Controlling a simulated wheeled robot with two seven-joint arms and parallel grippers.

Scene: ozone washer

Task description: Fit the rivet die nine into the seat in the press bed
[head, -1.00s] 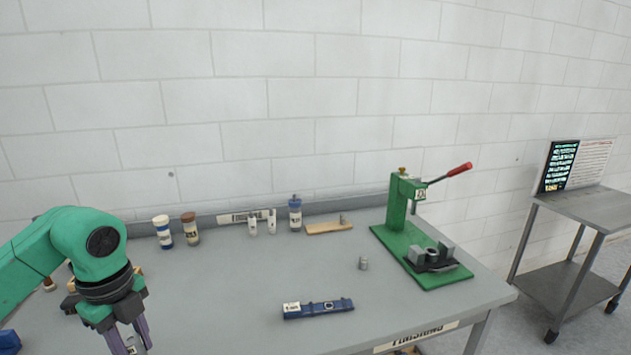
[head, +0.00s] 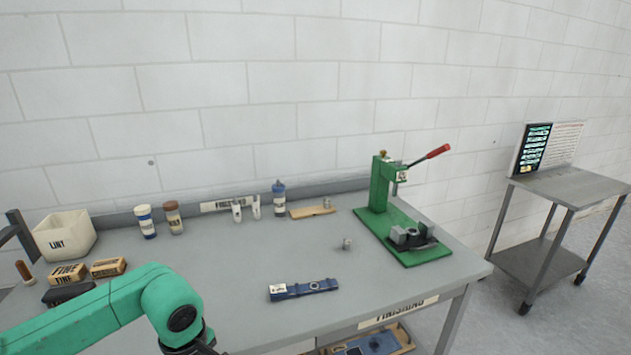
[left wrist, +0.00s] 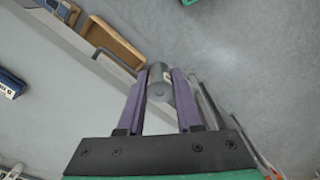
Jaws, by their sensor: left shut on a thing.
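A small grey metal cylinder with a label (left wrist: 159,86) is between the purple fingers of my left gripper (left wrist: 160,76) in the left wrist view. The fingers are shut on it; its label is too small to read. In the head view this gripper and its cylinder are out of frame below my green arm. The green press (head: 380,190) stands at the right of the bench, with its red-tipped lever raised. On its green base is the press bed, a grey block in a dark holder (head: 424,240). The seat's opening is too small to see clearly. My right gripper is not in view.
Another small metal cylinder (head: 347,244) stands on the bench left of the press. A blue labelled strip (head: 304,290) lies near the front edge. A wooden board (head: 308,212), bottles and a lint bin (head: 65,236) line the back. An open drawer (head: 375,341) is below.

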